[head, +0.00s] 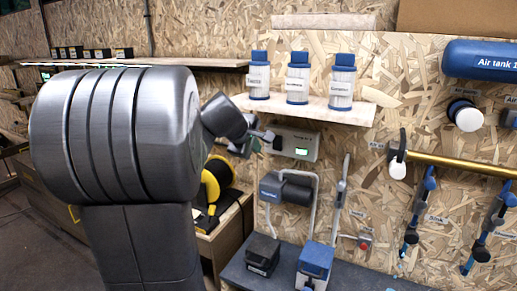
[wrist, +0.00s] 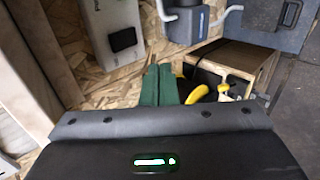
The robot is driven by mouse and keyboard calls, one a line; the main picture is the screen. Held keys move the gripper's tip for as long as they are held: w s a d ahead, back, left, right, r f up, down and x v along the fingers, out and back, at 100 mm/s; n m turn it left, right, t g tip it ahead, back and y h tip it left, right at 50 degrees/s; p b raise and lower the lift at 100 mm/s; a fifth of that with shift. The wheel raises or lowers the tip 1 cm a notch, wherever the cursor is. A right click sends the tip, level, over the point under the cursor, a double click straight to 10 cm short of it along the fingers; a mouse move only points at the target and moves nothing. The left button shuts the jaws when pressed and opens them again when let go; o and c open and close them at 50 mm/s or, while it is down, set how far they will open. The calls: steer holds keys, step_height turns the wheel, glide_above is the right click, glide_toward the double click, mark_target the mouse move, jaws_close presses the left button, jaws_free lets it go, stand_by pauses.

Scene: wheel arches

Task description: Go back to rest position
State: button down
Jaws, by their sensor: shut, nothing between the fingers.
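My gripper (head: 266,137) is partly hidden behind my own dark grey arm in the head view. It is in front of the wall, just left of a grey box with a green display (head: 296,143) and below the shelf; I cannot tell whether it touches the box. In the wrist view my gripper's two green fingers (wrist: 158,72) lie side by side, closed, with nothing between them. A yellow-and-black reel (head: 216,178) is below my gripper in the head view, and yellow parts (wrist: 196,94) show beside the fingers in the wrist view.
Three white bottles with blue caps stand on a wooden shelf (head: 350,113) above the box. A blue air tank (head: 482,60), a brass bar (head: 460,165) and blue clamps hang on the right wall. A dark workbench (head: 240,272) holds several tools below. Open floor (head: 30,235) shows at left.

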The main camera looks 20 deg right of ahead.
stand_by(0.4)
steer(key=w+d+f+p, duration=0.2)
steer(key=w+d, duration=0.1)
steer(key=d, duration=0.1)
steer(key=shift+w+d+y, duration=0.2)
steer(key=shift+w+y, duration=0.1)
steer(key=shift+w, duration=0.05)
stand_by(0.8)
